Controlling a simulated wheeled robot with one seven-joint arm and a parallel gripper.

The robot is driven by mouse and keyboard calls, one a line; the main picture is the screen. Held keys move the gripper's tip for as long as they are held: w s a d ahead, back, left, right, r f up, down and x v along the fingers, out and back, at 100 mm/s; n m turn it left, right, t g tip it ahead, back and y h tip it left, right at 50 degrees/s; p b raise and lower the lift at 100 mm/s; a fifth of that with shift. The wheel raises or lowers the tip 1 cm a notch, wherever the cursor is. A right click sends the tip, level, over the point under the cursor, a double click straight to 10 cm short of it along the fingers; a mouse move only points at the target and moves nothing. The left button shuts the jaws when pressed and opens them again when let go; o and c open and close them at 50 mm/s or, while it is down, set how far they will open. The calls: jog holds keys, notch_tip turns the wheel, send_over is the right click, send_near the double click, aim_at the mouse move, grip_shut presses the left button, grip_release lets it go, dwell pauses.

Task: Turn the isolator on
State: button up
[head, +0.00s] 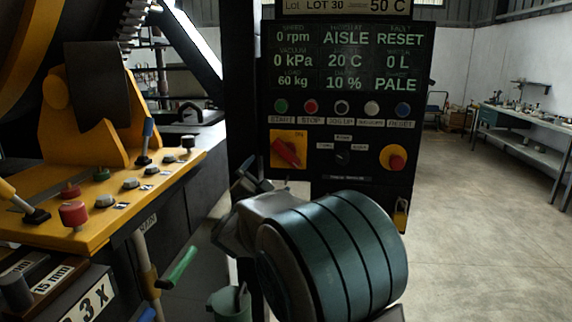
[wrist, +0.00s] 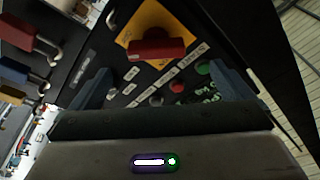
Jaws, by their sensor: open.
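The isolator is a red rotary handle (head: 286,152) on a yellow plate (head: 301,163) at the left of the black control panel. In the head view the handle slants from upper left to lower right, and a small ON mark shows near the plate's upper right. In the wrist view the red handle (wrist: 157,49) lies across the yellow plate (wrist: 152,17), beyond the fingertips. My gripper (head: 252,178) is just below and left of the plate in the head view. In the wrist view its two fingers (wrist: 163,84) are wide apart with nothing between them.
Coloured push buttons (head: 311,106) sit above the isolator. A selector knob (head: 342,157) and a red emergency stop (head: 396,162) are to its right. A yellow console (head: 125,190) with levers stands at the left. Open floor (head: 470,200) lies at the right.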

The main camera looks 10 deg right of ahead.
aim_at(285, 156)
jog(key=w+d+r+h+p, duration=0.1)
jog(key=w+d, duration=0.1)
jog(key=w, duration=0.1)
jog(key=w+d+r+m+h+p, duration=0.1)
jog(key=w+d, duration=0.1)
jog(key=w, duration=0.2)
jog(key=w+d+r+m+h+p, duration=0.1)
jog(key=w+d, duration=0.2)
jog(key=shift+w, duration=0.3)
jog(key=shift+f, duration=0.1)
jog(key=c, duration=0.7)
